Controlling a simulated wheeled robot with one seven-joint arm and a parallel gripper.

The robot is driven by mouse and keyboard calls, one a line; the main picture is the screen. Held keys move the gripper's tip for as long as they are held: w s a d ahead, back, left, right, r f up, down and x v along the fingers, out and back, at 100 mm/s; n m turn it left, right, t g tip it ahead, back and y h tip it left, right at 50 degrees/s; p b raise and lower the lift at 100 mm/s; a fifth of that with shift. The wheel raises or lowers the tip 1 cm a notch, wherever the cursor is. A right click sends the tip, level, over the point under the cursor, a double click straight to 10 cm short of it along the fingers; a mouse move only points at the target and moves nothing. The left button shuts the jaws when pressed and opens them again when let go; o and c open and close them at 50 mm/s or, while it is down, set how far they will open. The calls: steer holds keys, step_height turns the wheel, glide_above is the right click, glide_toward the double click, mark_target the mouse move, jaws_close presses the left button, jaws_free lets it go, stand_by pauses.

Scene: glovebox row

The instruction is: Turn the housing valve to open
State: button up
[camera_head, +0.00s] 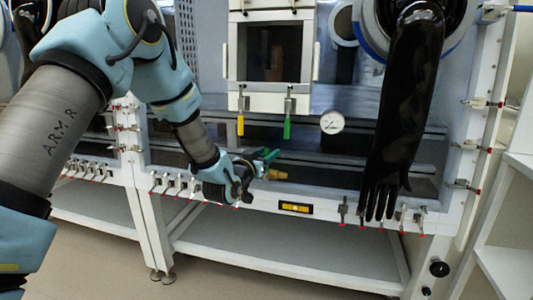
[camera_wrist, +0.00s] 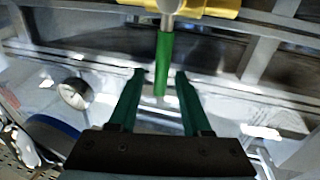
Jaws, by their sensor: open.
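The housing valve shows in the wrist view as a green lever (camera_wrist: 164,62) below a yellow brass body (camera_wrist: 212,8) at the top edge. The lever runs down the picture between the fingertips of my gripper (camera_wrist: 160,75). My gripper is open, with a visible gap on each side of the lever; whether either finger touches it is unclear. In the head view, my gripper (camera_head: 258,165) is at the glovebox's lower front, beside the brass valve body (camera_head: 277,175). There the green lever and green fingers overlap and are hard to tell apart.
Above hang a yellow handle (camera_head: 240,125) and a green handle (camera_head: 287,128), beside a round gauge (camera_head: 332,122). A black glove (camera_head: 405,110) hangs at the right. Clamps line the lower rail, with a yellow-and-black label (camera_head: 296,207). A shelf (camera_head: 290,245) lies below.

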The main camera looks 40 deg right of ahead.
jaws_close()
stand_by(0.4)
stand_by(1.1)
